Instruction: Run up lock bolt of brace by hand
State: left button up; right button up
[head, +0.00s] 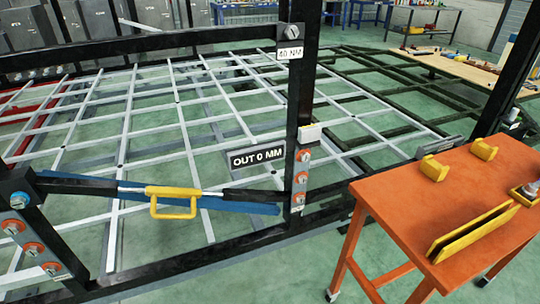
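The brace (110,189) is a dark bar with bright rod sections, running across the lower left of the black chassis frame (301,95). A yellow handle (173,201) sits at its middle. A silver-blue bolt (18,200) shows at its left end. Bolts with orange rings sit below it on the left plate (32,249) and on the upright post (300,178) at its right end. Another bolt head (290,32) is high on the post, above a "40 NM" label (289,53). I cannot tell for sure which bolt is the lock bolt. Neither gripper is in view.
A blue bar (245,206) lies behind the brace. A sign (256,158) reads "OUT 0 MM". An orange table (400,215) at the right carries yellow holders (484,150) and a yellow-edged rack (470,232). Light grid bars (125,140) lie over the green floor behind.

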aim_at(19, 200)
jog(key=u, duration=1.6)
